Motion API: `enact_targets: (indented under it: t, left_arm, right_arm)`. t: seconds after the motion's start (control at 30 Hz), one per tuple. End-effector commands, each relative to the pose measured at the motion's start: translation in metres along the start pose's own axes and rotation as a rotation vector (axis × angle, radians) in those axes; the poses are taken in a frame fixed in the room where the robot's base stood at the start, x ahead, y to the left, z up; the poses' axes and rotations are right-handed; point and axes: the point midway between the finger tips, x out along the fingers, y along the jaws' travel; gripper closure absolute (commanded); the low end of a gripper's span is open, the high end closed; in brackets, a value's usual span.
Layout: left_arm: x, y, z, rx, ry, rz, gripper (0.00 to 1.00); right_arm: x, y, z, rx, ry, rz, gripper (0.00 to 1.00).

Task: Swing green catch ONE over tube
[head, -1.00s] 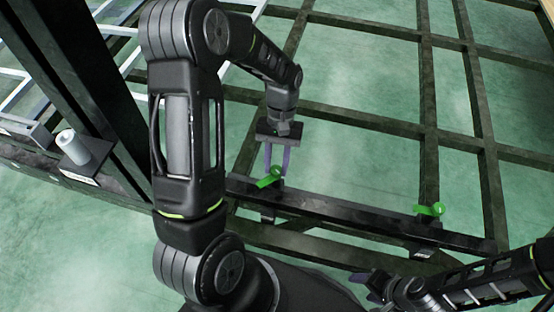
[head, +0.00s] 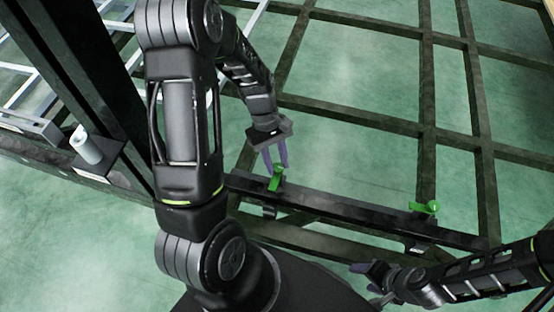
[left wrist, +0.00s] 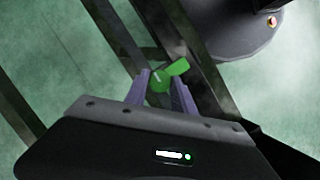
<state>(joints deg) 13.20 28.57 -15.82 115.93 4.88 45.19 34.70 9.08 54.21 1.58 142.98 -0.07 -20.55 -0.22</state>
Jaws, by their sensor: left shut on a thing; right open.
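A green catch (head: 275,183) sits on the dark tube (head: 340,208), towards its left end. My left gripper (head: 276,167) reaches down from above and is shut on this catch. In the left wrist view the green catch (left wrist: 162,82) shows between the two purple fingers (left wrist: 159,90), with its lever tip sticking up to the right. A second green catch (head: 426,208) sits further right on the same tube, with no gripper at it. My right gripper (head: 369,281) is open and empty at the lower right, apart from the tube. I cannot tell which catch is marked ONE.
Dark chassis beams (head: 428,100) cross above a green floor (head: 360,70). A thick dark post (head: 85,80) and a grey cylinder on a plate (head: 84,146) stand at the left. My left arm hides part of the frame. Open floor shows between the beams.

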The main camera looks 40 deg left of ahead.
Motion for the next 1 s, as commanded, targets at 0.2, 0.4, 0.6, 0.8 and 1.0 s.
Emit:
enact_targets:
  t: [0.2, 0.4, 0.6, 0.8, 1.0]
  left_arm:
    - [-0.0003, 0.0001, -0.0008, -0.013, 0.002, 0.007, 1.00]
    - [-0.0002, 0.0001, -0.0007, -0.013, 0.002, 0.006, 1.00]
    - [-0.0001, 0.0001, -0.0004, -0.012, 0.001, 0.006, 0.56]
    - [0.0000, 0.0000, -0.0001, -0.011, 0.000, 0.005, 0.49]
    - [-0.0028, 0.0002, -0.0001, -0.011, 0.001, 0.005, 0.49]
  right_arm:
    - [-0.0006, -0.0002, 0.0000, 0.000, 0.000, 0.000, 0.42]
    - [-0.0005, -0.0002, 0.0000, 0.000, 0.000, 0.000, 0.42]
    - [-0.0005, -0.0002, 0.0000, 0.000, 0.000, 0.000, 0.42]
    - [-0.0005, -0.0002, 0.0000, 0.000, 0.000, 0.000, 0.42]
    - [-0.0013, -0.0005, 0.0000, 0.000, 0.000, 0.000, 0.42]
